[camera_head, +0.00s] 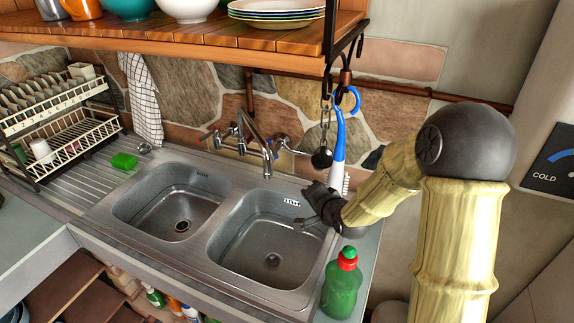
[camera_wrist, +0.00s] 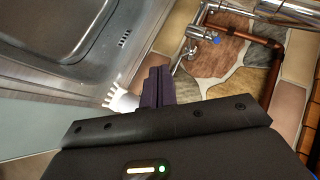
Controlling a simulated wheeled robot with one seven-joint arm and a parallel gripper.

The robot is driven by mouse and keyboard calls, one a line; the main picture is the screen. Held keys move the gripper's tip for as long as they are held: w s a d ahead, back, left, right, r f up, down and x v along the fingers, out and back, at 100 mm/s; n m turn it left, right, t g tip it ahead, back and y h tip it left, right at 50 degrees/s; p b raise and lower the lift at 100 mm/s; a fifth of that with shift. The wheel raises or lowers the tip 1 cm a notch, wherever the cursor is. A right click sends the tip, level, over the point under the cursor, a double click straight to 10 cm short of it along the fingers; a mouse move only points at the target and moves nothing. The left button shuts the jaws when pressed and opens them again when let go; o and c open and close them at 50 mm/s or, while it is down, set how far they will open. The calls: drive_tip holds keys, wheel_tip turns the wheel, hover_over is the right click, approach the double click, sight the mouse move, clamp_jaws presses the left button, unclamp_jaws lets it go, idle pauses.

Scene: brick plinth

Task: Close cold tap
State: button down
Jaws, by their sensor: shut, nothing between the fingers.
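The mixer faucet (camera_head: 254,140) is mounted on the stone wall behind the double sink. Its left handle (camera_head: 214,133) has a red mark. Its right tap, the cold tap (camera_head: 283,141), also shows in the wrist view (camera_wrist: 214,38) with a blue mark. I cannot tell how far it is turned. My gripper (camera_head: 303,220) is over the right side of the right basin, in front of and below the cold tap and apart from it. In the wrist view its fingers (camera_wrist: 157,78) are together and empty.
A blue brush (camera_head: 340,135) and a dark ball on a chain (camera_head: 322,158) hang close beside my gripper. A green bottle (camera_head: 341,288) stands at the front right. A wooden shelf (camera_head: 200,42) overhangs the sink. The right basin (camera_head: 255,240) is empty.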

sight(272, 150)
drive_tip(key=w+m+t+y, duration=0.1)
drive_tip(key=m, duration=0.1)
drive_tip(key=w+a+r+m+t+y+b, duration=0.1)
drive_tip(key=m+t, duration=0.1)
drive_tip(key=w+r+m+t+y, duration=0.1)
drive_tip(key=w+y, duration=0.1)
drive_tip(key=shift+a+r+m+t+b, duration=0.2)
drive_tip(key=shift+a+m+t+b, duration=0.1)
drive_tip(key=shift+m+b, duration=0.1)
drive_tip(key=shift+w, duration=0.15)
drive_tip(key=p+x, duration=0.3)
drive_tip(key=x, duration=0.7)
drive_tip(key=shift+a+f, duration=0.15)
